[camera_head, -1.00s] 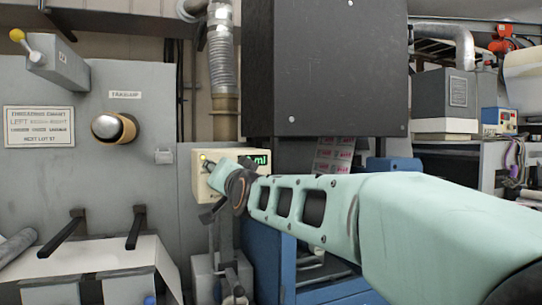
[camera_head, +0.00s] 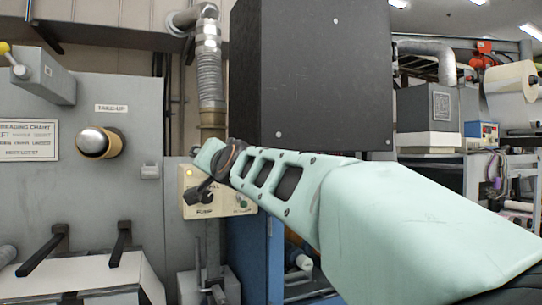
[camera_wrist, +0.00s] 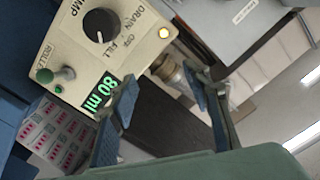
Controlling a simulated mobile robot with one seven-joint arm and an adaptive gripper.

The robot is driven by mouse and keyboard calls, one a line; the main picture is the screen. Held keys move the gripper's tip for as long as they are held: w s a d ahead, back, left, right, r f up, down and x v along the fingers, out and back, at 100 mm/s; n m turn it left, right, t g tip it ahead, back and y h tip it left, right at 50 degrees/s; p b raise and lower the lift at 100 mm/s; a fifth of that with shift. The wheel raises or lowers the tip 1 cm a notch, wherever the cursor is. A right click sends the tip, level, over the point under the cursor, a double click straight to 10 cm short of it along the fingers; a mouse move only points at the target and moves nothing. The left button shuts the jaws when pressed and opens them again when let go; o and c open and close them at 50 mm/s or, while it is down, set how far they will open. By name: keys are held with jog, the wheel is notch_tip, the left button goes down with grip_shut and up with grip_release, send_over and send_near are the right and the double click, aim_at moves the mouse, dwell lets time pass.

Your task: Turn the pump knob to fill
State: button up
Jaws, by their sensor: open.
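The cream pump panel (camera_head: 187,208) is partly covered by my arm in the head view. In the wrist view the panel (camera_wrist: 78,65) fills the upper left. Its black pump knob (camera_wrist: 100,25) has DRAIN, OFF and FILL printed beside it. The knob's white mark points down in the picture, roughly toward the FILL side; its exact setting is unclear.
A green-tipped roller lever (camera_wrist: 64,75) sticks out near the knob. A large black cabinet (camera_head: 310,75) stands above my arm. A corrugated pipe (camera_head: 209,80) rises behind the panel. The grey take-up machine (camera_head: 90,190) stands at left.

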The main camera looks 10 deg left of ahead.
jog(key=shift+r, duration=0.8)
jog(key=shift+r, duration=0.1)
